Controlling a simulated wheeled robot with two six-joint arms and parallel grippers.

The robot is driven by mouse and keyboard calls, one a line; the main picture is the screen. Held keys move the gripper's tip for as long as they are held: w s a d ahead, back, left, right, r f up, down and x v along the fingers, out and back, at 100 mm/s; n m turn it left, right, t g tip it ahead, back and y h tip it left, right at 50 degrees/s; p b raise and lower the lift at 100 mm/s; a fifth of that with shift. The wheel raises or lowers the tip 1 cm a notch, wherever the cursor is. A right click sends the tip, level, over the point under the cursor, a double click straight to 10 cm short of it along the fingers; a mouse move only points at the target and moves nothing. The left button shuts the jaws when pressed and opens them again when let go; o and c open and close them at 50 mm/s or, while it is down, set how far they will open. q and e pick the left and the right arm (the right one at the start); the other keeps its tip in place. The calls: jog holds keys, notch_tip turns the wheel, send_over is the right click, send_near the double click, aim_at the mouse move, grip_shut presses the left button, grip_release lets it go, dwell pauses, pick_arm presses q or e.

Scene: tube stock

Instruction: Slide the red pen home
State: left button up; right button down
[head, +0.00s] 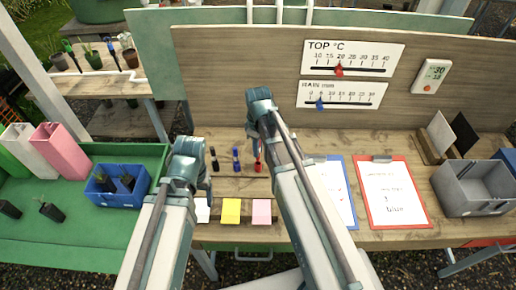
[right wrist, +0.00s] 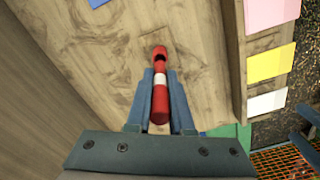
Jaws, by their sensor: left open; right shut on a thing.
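The red pen (right wrist: 160,104), with a white band, lies between the two fingers of my right gripper (right wrist: 160,76) in the right wrist view. The gripper is shut on it. The pen's far end is close to the wooden bench top; whether it touches is unclear. In the head view the red pen (head: 257,164) shows below the right gripper, right of a blue pen (head: 236,160) and a black pen (head: 214,159), which both look upright. My left gripper (head: 206,186) is open and empty, near the front edge; its fingers are partly hidden.
White, yellow (head: 230,211) and pink notes lie along the front edge. A blue clipboard and a red clipboard (head: 418,215) lie to the right, then a grey crate (head: 466,205). A board with scales (head: 240,60) stands behind. A green tray (head: 75,245) is at left.

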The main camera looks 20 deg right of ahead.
pick_arm(q)
jog(key=shift+f, duration=0.15)
pick_arm(e)
jog(key=shift+f, duration=0.1)
dwell(0.7)
pick_arm(q)
jog(key=shift+f+b, duration=0.75)
jog(key=shift+b, duration=0.15)
pick_arm(e)
jog(key=shift+f, duration=0.8)
pick_arm(q)
jog(key=shift+f, duration=0.15)
pick_arm(e)
jog(key=shift+f, duration=0.1)
pick_arm(q)
jog(key=shift+f+b, duration=1.45)
jog(key=shift+b, duration=0.15)
pick_arm(e)
jog(key=shift+f, duration=1.45)
jog(key=c, duration=0.7)
grip_release()
pick_arm(q)
jog(key=shift+r, duration=0.1)
pick_arm(e)
jog(key=shift+r, duration=0.1)
